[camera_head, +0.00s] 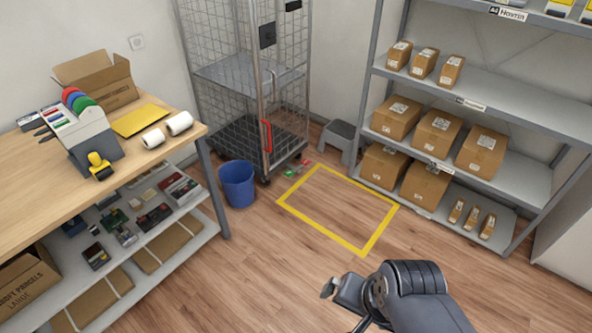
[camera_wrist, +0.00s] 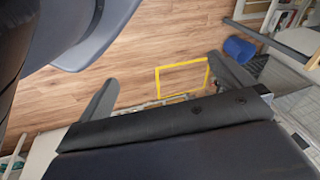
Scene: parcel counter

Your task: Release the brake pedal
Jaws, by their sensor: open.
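The wire roll cage (camera_head: 250,90) stands in the back corner with a red handle on its front post. At its foot, low over the floor, are a small green pedal (camera_head: 289,172) and a small red pedal (camera_head: 306,162). They are too small to tell which is pressed. My gripper (camera_head: 342,297) is in the lower middle of the head view, well in front of the cage and apart from the pedals. In the wrist view my gripper (camera_wrist: 168,88) shows two spread fingers with nothing between them. I cannot make out the pedals in the wrist view.
A blue bin (camera_head: 238,184) stands left of the pedals. A yellow floor outline (camera_head: 290,212) encloses bare floor before the cage. A grey step stool (camera_head: 338,139) is right of the cage. A packing table (camera_head: 130,175) is at left, a parcel shelf (camera_head: 520,160) at right.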

